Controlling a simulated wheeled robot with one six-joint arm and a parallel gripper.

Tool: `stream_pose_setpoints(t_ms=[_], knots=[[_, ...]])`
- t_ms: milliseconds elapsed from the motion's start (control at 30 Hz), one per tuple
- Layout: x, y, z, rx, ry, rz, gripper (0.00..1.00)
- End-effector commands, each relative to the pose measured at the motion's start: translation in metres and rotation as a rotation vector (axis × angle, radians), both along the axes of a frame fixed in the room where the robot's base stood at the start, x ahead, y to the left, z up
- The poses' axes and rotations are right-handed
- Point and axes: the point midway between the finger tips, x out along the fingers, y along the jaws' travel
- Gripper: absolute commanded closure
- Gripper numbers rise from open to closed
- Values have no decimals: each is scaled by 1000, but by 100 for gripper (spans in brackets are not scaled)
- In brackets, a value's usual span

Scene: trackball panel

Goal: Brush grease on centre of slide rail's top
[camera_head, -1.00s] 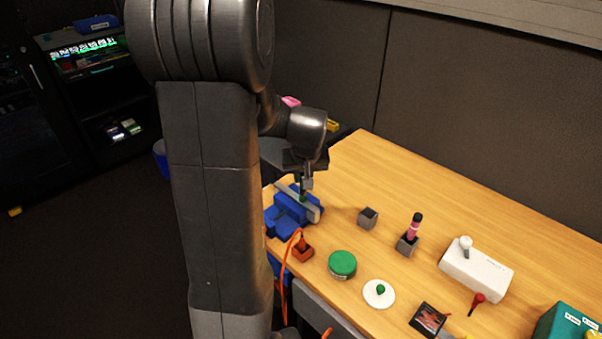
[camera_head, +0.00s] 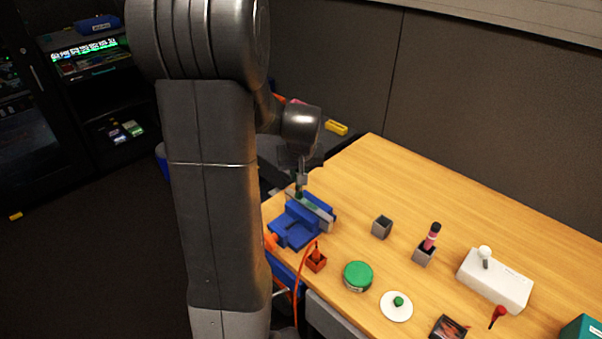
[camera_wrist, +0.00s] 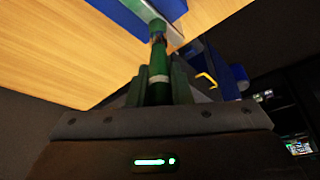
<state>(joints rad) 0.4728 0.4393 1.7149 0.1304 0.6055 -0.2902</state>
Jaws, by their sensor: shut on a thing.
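The slide rail (camera_head: 324,213) is a pale grey bar clamped in a blue vise (camera_head: 293,233) at the table's left edge. My gripper (camera_head: 301,180) is shut on a green brush (camera_head: 298,191), held upright above the far left part of the rail. In the wrist view the brush (camera_wrist: 159,85) stands between my fingers (camera_wrist: 158,92), and its tip end is by the rail (camera_wrist: 146,10). I cannot tell whether the bristles touch the rail. A greenish tint shows on the rail beside the brush; whether it is grease is unclear. A green-topped round tub (camera_head: 358,275) stands nearer on the table.
A red-brown holder (camera_head: 316,262), a grey cup (camera_head: 382,227), a holder with a pink-and-black tube (camera_head: 430,240), a white dish with a green knob (camera_head: 397,307) and a white block (camera_head: 496,281) stand on the table. The back of the table is clear.

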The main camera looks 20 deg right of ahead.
Motion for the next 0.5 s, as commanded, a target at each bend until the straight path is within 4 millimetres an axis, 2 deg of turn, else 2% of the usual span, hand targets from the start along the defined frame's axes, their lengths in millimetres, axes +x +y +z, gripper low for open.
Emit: stream_pose_setpoints(t_ms=[67, 133, 500], knots=[[2, 1, 7, 0, 0, 1, 100], [3, 2, 25, -4, -6, 1, 100], [6, 7, 55, -1, -2, 3, 100]])
